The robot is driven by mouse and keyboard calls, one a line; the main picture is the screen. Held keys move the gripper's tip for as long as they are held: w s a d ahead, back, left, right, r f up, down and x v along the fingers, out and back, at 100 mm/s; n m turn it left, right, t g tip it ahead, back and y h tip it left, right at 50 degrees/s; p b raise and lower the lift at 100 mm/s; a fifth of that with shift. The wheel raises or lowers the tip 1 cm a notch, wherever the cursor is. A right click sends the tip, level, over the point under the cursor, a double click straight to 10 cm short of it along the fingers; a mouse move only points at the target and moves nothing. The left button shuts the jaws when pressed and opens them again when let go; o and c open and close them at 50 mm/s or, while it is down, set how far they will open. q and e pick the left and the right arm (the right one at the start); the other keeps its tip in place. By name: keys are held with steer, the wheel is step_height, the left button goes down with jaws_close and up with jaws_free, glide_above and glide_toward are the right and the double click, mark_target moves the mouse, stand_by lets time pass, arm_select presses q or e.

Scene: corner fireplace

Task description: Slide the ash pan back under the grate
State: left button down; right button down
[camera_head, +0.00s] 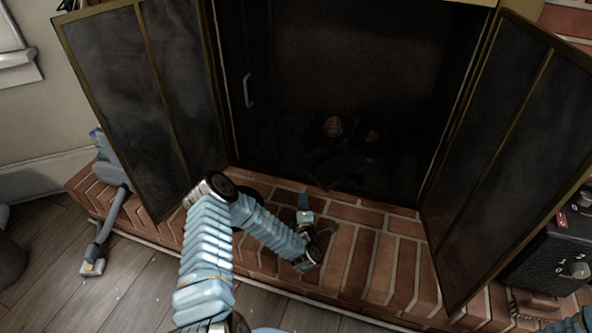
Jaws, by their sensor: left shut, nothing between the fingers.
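My left arm comes up from the bottom left, bends, and reaches down to the brick hearth in front of the firebox. My left gripper (304,202) is small in view at the end of this arm, shut and empty, near the front of the dark opening. Inside the firebox (345,75), a dark low shape with log-like brown pieces (333,127) shows dimly, probably the grate. I cannot make out the ash pan for certain in the shadow, nor whether the gripper touches anything. My right gripper is not in view.
Dark glass doors stand open at left (140,80) and right (515,150), flanking the opening. A black box with knobs (555,255) stands at right. Bare brick hearth (370,260) lies right of my arm.

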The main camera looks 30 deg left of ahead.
arm_select(q)
steer(key=shift+w+a, duration=0.1)
steer(key=shift+a, duration=0.1)
steer(key=b+x, duration=0.1)
steer(key=x, duration=0.8)
steer(key=shift+w+a+r, duration=0.1)
steer(key=shift+w+a, duration=0.05)
steer(key=w, duration=0.2)
steer(key=shift+w+d, duration=0.4)
steer(key=shift+w, duration=0.6)
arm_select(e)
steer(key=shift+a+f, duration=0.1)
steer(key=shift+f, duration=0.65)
arm_select(q)
steer(key=shift+b, duration=0.35)
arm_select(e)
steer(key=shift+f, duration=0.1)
